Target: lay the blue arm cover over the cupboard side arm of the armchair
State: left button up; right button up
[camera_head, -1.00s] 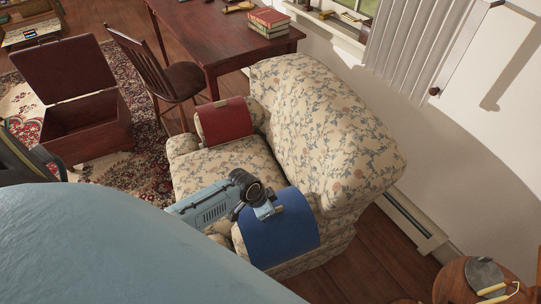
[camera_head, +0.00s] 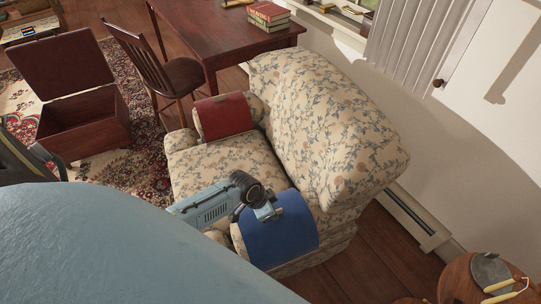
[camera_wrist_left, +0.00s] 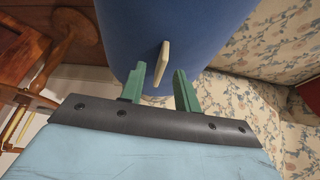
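The blue arm cover (camera_head: 282,232) lies draped over the near arm of the flowered armchair (camera_head: 335,135). In the left wrist view the blue cover (camera_wrist_left: 190,28) fills the top middle, with a pale tab (camera_wrist_left: 162,62) standing out from it. My left gripper (camera_wrist_left: 159,72) has its green fingers apart, one on each side of the tab, with gaps showing. In the head view my left gripper (camera_head: 266,209) is at the upper part of the cover. A red arm cover (camera_head: 223,116) lies over the far arm. My right gripper is not in view.
A round wooden stool (camera_head: 462,284) stands at bottom right. A dark red table (camera_head: 215,35) and a wooden chair (camera_head: 180,75) are behind. An open chest (camera_head: 85,125) sits on the rug at left. The wall (camera_head: 470,150) is close behind the armchair.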

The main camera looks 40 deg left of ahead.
pick_arm(q)
jog(key=p+v, duration=0.4)
jog(key=v, duration=0.9)
jog(key=shift+r+p, duration=0.25)
jog(key=shift+p, duration=0.1)
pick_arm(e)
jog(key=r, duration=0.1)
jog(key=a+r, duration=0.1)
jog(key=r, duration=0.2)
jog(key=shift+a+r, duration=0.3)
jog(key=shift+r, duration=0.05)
